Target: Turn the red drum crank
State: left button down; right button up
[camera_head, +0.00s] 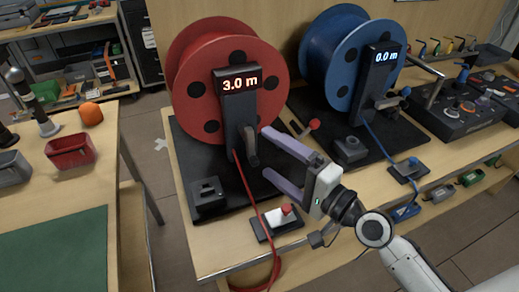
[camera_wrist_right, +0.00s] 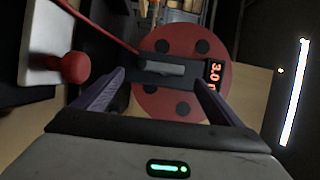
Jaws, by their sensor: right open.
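The red drum (camera_head: 225,85) stands on a dark base on the workbench, and its display (camera_head: 237,80) reads 3.0 m. Its crank (camera_head: 251,150) is a dark grey handle low on the black post in front of the drum. My right gripper (camera_head: 267,152) is open, its two purple fingers pointing at the crank from the right. No contact shows. In the right wrist view, the crank handle (camera_wrist_right: 163,69) lies ahead, between the fingers of my right gripper (camera_wrist_right: 160,78), in front of the red disc (camera_wrist_right: 185,105). My left gripper is out of view.
A red cable (camera_head: 250,205) runs from the drum over the bench's front edge. A small box with a red knob (camera_head: 286,210) sits below my right gripper. A blue drum (camera_head: 340,60) reading 0.0 m stands to the right. A red bin (camera_head: 70,152) is on the left table.

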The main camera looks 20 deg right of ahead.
jog(key=v, duration=0.3)
jog(key=shift+s, duration=0.1)
dwell(0.3)
